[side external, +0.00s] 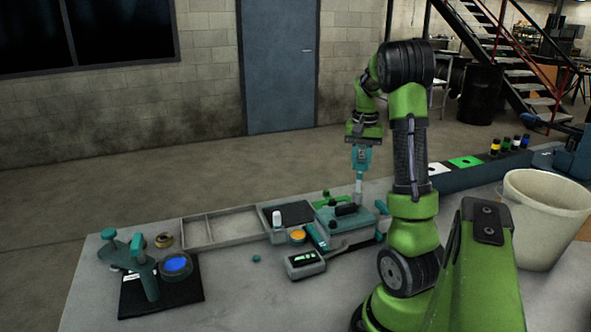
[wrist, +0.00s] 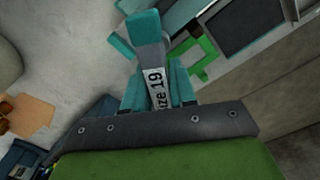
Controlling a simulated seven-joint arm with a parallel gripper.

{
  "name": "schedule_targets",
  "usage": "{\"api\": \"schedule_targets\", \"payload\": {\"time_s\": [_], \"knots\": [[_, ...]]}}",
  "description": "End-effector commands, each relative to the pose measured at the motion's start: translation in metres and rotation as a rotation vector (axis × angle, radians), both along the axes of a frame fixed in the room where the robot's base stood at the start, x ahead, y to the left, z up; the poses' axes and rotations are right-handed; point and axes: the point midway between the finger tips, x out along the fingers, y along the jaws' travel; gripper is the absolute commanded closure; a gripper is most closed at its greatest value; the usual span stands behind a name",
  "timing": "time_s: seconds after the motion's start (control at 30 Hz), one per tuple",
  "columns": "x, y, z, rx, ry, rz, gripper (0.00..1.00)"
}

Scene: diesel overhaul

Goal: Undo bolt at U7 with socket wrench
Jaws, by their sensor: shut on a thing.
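My gripper (side external: 361,166) points down at the right rear corner of a teal block-shaped unit (side external: 328,222) on the bench. It is shut on the socket wrench (side external: 359,188), a pale upright shaft below the jaws. No bolt and no U7 mark can be made out.
A black-handled part (side external: 345,209) sits on the unit. A green bracket (wrist: 204,58) lies beside it. A grey divided tray (side external: 213,229) stands left, a handheld meter (side external: 305,263) in front, a teal fixture (side external: 140,262) far left. A beige bucket (side external: 545,220) stands right.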

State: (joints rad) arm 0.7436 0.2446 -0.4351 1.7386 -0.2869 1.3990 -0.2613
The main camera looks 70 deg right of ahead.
Motion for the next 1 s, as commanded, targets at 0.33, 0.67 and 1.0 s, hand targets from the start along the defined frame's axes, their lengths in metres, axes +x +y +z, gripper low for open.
{"api": "schedule_targets", "payload": {"time_s": [0.33,0.67,1.0], "knots": [[-0.0003,-0.0006,0.0016,-0.002,-0.002,0.552,1.00],[-0.0005,-0.0007,0.0023,-0.003,-0.001,1.082,1.00],[-0.0002,-0.0006,0.0025,-0.003,-0.001,1.371,1.00]]}}
